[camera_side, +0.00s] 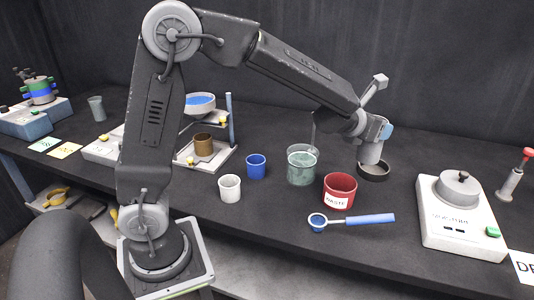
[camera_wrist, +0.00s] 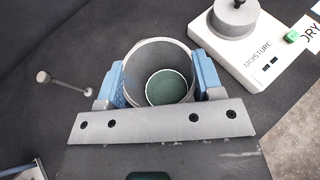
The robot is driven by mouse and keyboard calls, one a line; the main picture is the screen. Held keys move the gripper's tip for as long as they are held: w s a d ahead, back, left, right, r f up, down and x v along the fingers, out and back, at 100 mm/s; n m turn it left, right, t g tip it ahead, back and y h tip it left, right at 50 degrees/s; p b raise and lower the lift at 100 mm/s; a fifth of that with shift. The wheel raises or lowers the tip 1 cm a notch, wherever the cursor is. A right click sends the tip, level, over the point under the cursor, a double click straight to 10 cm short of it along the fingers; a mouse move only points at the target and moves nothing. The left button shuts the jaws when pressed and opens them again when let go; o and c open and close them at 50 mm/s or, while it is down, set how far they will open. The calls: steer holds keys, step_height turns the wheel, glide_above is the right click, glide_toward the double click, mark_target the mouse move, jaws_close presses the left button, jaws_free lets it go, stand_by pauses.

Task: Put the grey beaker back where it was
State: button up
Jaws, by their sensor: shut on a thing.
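My gripper (camera_side: 372,137) is shut on the grey beaker (camera_side: 370,152), right of the red cup. In the wrist view the blue-padded fingers of my gripper (camera_wrist: 160,80) press on both sides of the beaker (camera_wrist: 160,52). I look down into its open mouth, and a dark green round patch shows inside. In the side view the beaker is upright over a low dark ring-shaped holder (camera_side: 374,175). I cannot tell whether its base rests in the holder or hangs just above it.
A red labelled cup (camera_side: 340,190), a glass beaker with greenish contents (camera_side: 301,170), and a blue-handled scoop (camera_side: 355,219) are to the left. The white moisture unit (camera_side: 463,220) stands right. Blue (camera_side: 256,167) and white (camera_side: 230,188) cups stand further left.

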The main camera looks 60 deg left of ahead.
steer(key=s+a+n+g+y, duration=0.3)
steer(key=s+a+n, duration=0.1)
steer(key=a, duration=0.8)
steer(key=s+a+n+g+y, duration=0.3)
steer(key=s+a+n+y, duration=0.1)
steer(key=a, duration=0.8)
steer(key=s+a+n+g+y, duration=0.2)
steer(key=s+a+n+y, duration=0.15)
steer(key=a, duration=0.85)
steer(key=shift+h, duration=0.25)
steer(key=f, duration=1)
steer(key=d+f, duration=0.1)
steer(key=f, duration=0.4)
steer(key=shift+s+f, duration=0.1)
steer(key=shift+s, duration=0.1)
steer(key=shift+f, duration=0.15)
steer(key=o, duration=1.1)
steer(key=shift+c, duration=0.2)
